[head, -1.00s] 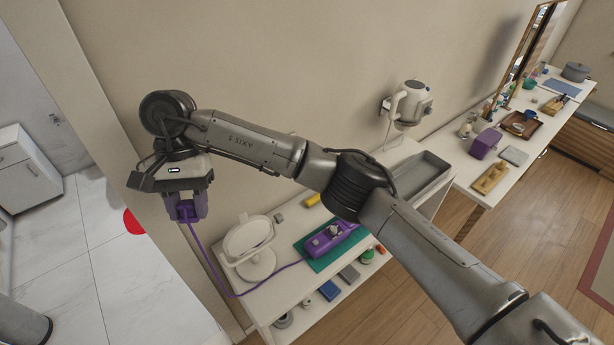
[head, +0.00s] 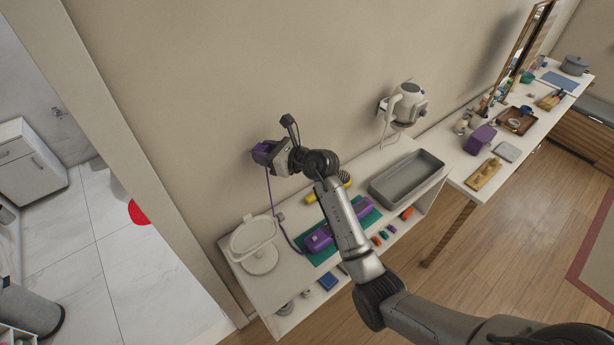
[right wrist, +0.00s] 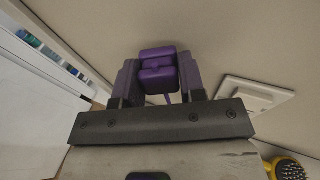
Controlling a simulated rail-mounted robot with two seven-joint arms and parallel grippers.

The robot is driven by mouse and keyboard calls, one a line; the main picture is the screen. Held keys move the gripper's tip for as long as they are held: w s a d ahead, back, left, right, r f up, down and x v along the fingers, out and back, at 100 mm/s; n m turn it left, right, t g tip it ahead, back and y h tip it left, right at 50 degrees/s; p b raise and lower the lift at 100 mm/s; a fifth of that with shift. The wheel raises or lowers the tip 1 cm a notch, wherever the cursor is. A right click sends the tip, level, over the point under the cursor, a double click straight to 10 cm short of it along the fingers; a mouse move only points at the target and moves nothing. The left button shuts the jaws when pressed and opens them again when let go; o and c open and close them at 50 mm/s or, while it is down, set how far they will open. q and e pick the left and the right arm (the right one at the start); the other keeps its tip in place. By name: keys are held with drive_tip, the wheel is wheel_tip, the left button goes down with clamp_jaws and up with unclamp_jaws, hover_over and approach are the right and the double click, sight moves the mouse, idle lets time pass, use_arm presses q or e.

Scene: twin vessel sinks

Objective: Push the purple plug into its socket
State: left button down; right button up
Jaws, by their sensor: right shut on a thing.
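My right gripper (head: 268,153) is raised in front of the beige wall, above the left part of the white shelf table. It is shut on the purple plug (right wrist: 158,72), which shows between the two fingers in the right wrist view. A purple cord (head: 271,200) hangs from the plug down to the purple device (head: 340,226) on a green mat. A white wall plate (right wrist: 255,95) is on the wall to the right of the gripper in the right wrist view; its socket holes cannot be made out. The plug is apart from the plate. My left gripper is not in view.
A round white mirror (head: 254,242) stands on the left of the table (head: 290,212). A yellow brush (head: 330,188) and a grey tray (head: 408,178) lie to the right. A white dryer (head: 404,104) hangs on the wall.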

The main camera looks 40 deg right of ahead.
drive_tip(key=s+d+f+m+t+h, duration=0.1)
drive_tip(key=s+d+f+m+h, duration=0.1)
drive_tip(key=f, duration=0.5)
drive_tip(key=s+d+f+m+t+h+p, duration=0.1)
drive_tip(key=s+d+f+m+t+h, duration=0.1)
drive_tip(key=d+f, duration=0.4)
drive_tip(key=s+d+m+h, duration=0.1)
drive_tip(key=s+h, duration=0.1)
drive_tip(key=shift+d+f+h+p, duration=0.15)
drive_tip(key=shift+f+h+p, duration=0.15)
drive_tip(key=shift+f+h, duration=0.1)
drive_tip(key=shift+w, duration=0.15)
drive_tip(key=w+b, duration=0.3)
drive_tip(key=w, duration=0.2)
drive_tip(key=shift+w+d, duration=0.15)
drive_tip(key=shift+w, duration=0.1)
drive_tip(key=shift+r, duration=0.1)
